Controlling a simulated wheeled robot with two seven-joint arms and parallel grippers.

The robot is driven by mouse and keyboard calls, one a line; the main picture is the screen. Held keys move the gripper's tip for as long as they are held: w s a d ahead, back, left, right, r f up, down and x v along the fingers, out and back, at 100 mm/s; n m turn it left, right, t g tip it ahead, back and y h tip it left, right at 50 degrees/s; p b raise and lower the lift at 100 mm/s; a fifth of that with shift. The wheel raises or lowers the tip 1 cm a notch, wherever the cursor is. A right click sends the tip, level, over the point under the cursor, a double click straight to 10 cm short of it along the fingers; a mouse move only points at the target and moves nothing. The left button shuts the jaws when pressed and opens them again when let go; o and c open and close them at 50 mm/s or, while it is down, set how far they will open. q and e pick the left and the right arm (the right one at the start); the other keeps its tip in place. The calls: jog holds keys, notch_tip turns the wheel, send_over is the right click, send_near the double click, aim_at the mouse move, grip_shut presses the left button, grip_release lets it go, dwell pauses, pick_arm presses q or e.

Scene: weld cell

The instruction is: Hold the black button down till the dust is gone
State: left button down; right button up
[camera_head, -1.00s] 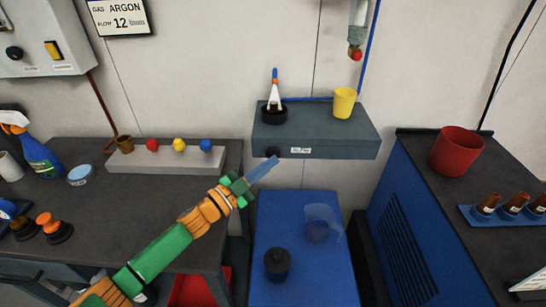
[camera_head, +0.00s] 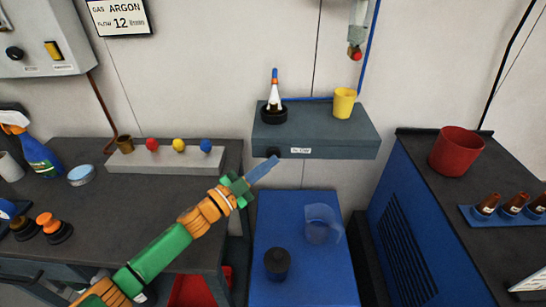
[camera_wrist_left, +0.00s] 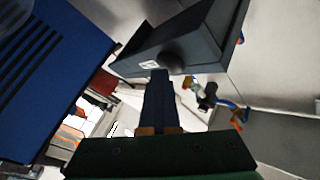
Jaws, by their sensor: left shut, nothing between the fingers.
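The black button (camera_head: 272,152) is a round dark knob on the front face of the grey wall shelf (camera_head: 330,148), left of a small white label. It also shows in the wrist view (camera_wrist_left: 173,61). My left gripper (camera_head: 275,160), blue-fingered, is shut and empty, with its tips at the button's lower edge. In the wrist view the fingertips (camera_wrist_left: 160,74) overlap the button's lower edge; I cannot tell whether they touch it or whether it is pressed in. I cannot make out any dust. My right gripper is not in view.
On the shelf are a yellow cup (camera_head: 344,102) and a white bottle (camera_head: 274,95) in a black ring. A red-tipped nozzle (camera_head: 355,53) hangs above. Below, a blue surface (camera_head: 305,270) holds a clear cup (camera_head: 322,224) and a black jar (camera_head: 277,264). Dark benches flank it.

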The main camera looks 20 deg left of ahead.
pick_arm(q)
jog(key=shift+s, duration=0.1)
dwell(0.6)
jog(key=shift+s+d+f+p, duration=0.1)
jog(key=shift+s+d+p, duration=0.1)
jog(key=shift+s+p, duration=0.5)
jog(key=shift+s, duration=0.1)
jog(key=s+p, duration=0.1)
jog(key=s, duration=0.1)
jog(key=s+d+p, duration=0.1)
jog(key=s, duration=0.1)
jog(key=shift+s+d, duration=0.2)
jog(key=shift+s, duration=0.2)
